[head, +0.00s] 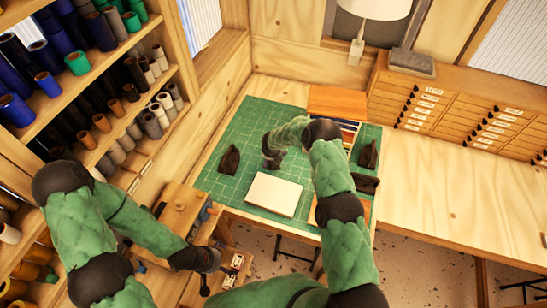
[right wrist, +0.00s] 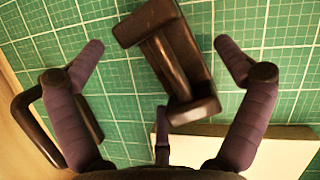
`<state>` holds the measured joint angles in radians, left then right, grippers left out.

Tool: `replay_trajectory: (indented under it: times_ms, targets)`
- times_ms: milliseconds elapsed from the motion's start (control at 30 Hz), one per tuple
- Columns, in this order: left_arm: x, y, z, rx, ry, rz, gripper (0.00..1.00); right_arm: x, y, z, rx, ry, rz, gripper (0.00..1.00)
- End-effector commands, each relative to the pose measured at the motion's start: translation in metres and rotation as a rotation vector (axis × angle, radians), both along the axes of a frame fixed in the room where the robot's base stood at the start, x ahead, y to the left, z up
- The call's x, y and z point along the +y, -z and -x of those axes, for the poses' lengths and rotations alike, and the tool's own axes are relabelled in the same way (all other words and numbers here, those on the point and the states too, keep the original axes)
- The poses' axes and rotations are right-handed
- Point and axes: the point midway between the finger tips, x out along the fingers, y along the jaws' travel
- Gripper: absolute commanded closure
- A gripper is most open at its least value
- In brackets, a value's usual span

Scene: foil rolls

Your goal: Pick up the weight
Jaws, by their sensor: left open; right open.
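A dark brown weight (right wrist: 168,60) with a bar between two thicker ends lies on the green cutting mat (head: 225,185). In the right wrist view it sits between the spread fingers of my right gripper (right wrist: 160,55), with gaps on both sides. In the head view my right gripper (head: 272,160) is over the mat, and a dark weight (head: 229,158) stands to its left. I cannot tell if it is the same one. Other dark weights (head: 368,153) stand at the mat's right side. My left gripper (head: 211,274) is open and empty, off the table's front left.
A pale flat block (head: 274,195) lies on the mat near my right gripper. An orange-topped rack (head: 337,101) stands at the back of the mat. A wooden drawer cabinet (head: 450,105) is at the back right. Shelves of rolls (head: 100,90) fill the left. The right tabletop (head: 430,190) is clear.

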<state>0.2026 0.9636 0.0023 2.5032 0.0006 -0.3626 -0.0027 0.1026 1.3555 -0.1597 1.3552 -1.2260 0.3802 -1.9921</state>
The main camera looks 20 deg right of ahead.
Motion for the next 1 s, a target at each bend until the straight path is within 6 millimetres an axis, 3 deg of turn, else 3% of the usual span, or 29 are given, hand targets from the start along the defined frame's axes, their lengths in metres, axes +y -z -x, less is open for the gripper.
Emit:
replay_trajectory:
  times_ms: [433,467,767,1000]
  targets:
    - [-0.0001,-0.0024,0.0002,0.000,0.000,0.000,0.00,-0.0007,0.0102,-0.0038,0.000,0.001,0.000,0.00]
    - [-0.0001,-0.0024,0.0002,0.000,0.000,0.000,0.00,-0.0007,0.0101,-0.0037,0.000,0.001,0.000,0.06]
    - [-0.0001,-0.0024,0.0002,0.000,0.000,0.000,0.00,-0.0009,0.0103,-0.0035,0.000,0.001,0.000,0.90]
    - [-0.0001,-0.0024,0.0002,0.000,0.000,0.000,0.00,-0.0019,0.0061,-0.0070,-0.008,0.001,0.001,0.90]
